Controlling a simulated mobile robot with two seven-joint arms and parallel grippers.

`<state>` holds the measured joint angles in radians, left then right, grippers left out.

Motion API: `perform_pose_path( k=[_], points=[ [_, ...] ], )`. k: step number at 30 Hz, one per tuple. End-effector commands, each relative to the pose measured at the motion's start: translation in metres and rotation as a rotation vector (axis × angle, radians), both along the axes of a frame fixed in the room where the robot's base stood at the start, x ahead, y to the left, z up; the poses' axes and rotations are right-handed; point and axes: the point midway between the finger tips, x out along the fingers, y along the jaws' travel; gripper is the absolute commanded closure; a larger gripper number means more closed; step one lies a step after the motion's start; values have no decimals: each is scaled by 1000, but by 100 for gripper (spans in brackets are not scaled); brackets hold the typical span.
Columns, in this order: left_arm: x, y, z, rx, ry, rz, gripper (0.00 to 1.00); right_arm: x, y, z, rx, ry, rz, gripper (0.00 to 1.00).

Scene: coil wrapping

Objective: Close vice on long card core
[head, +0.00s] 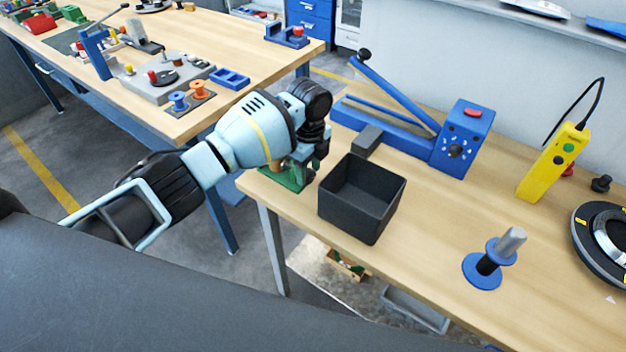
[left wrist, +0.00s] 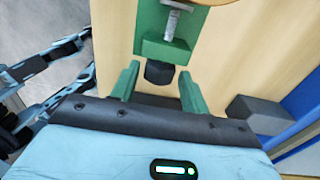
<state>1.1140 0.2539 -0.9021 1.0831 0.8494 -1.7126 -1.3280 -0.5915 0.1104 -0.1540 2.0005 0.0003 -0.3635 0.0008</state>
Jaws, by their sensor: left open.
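The green vice (head: 284,179) sits at the near left corner of the right-hand table, partly hidden behind my left gripper. In the left wrist view its green body (left wrist: 163,48) shows with a metal screw (left wrist: 171,22) and a black knob (left wrist: 160,73) facing me. A tan edge (left wrist: 205,2) at the top of that view may be the card core; most of it is hidden. My left gripper (left wrist: 158,84) is open, its two green fingers on either side of the black knob, apart from it. My right gripper is not in view.
A dark open box (head: 350,215) stands close right of my left gripper. Behind is a blue lever device (head: 462,140) with a grey block (head: 367,140). A blue spool stand (head: 483,270), yellow controller (head: 552,165) and round black device (head: 605,238) lie right. The table's middle is clear.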

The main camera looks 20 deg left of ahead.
Motion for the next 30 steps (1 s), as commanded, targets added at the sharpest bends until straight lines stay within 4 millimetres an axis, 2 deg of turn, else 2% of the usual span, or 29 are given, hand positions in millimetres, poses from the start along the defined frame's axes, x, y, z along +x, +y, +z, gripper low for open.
perform_pose_path(
  k=[5, 11, 20, 30],
  points=[
    [-1, 0, -3, -2, -2, -1, 55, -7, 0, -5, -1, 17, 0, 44],
    [-4, 2, -3, -35, -95, -1, 55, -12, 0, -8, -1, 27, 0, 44],
    [-8, 3, -3, -102, -277, 0, 55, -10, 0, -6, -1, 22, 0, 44],
    [-8, 3, -3, -110, -299, 1, 55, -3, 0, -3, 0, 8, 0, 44]
  ],
)
